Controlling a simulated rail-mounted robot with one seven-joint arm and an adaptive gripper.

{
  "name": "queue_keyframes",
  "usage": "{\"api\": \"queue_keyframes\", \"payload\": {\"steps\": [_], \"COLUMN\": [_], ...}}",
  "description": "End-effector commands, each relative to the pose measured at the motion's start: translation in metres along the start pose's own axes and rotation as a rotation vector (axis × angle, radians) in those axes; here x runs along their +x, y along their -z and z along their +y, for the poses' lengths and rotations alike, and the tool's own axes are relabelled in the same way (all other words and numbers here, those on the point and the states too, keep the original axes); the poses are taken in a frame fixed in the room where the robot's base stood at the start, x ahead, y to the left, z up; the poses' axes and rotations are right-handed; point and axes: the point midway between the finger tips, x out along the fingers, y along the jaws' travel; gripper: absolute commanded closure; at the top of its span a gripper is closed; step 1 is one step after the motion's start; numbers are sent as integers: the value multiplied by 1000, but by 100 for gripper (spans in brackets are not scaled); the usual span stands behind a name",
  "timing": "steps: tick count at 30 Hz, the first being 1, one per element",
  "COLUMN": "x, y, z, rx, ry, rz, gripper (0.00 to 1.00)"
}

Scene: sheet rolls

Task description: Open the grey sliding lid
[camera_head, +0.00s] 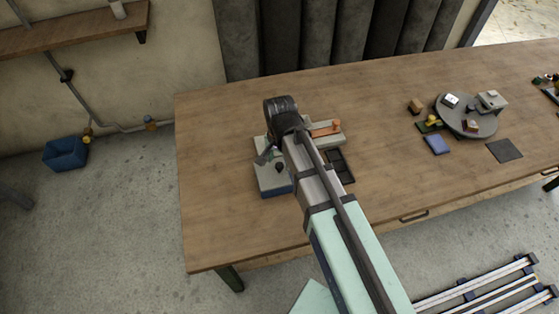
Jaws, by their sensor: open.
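A low box with a blue side (277,191) stands on the table, left of my arm. Its pale grey top, which looks like the sliding lid (268,180), carries a small dark knob. I cannot tell whether the lid is shut or partly slid. My gripper (265,158) is at the far left edge of this box, by the lid; the wrist and arm hide part of it. The jaws are open with nothing seen between them. Whether they touch the lid cannot be seen.
Behind my arm is a pale block with an orange piece (326,130). A black compartment tray (341,166) lies right of the arm. A round grey turntable (473,124) with small blocks stands farther right. The wooden table (225,220) is clear at the left and front.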

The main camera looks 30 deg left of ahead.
Motion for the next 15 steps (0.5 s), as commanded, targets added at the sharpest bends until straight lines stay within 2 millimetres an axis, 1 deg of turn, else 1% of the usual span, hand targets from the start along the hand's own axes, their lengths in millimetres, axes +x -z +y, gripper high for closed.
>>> {"api": "queue_keyframes", "payload": {"steps": [3,6,15], "x": [10,15,18], "y": [0,0,0], "z": [0,0,0], "rx": [0,0,0], "ry": [-1,0,0], "rz": [-1,0,0], "gripper": [44,44,44]}}
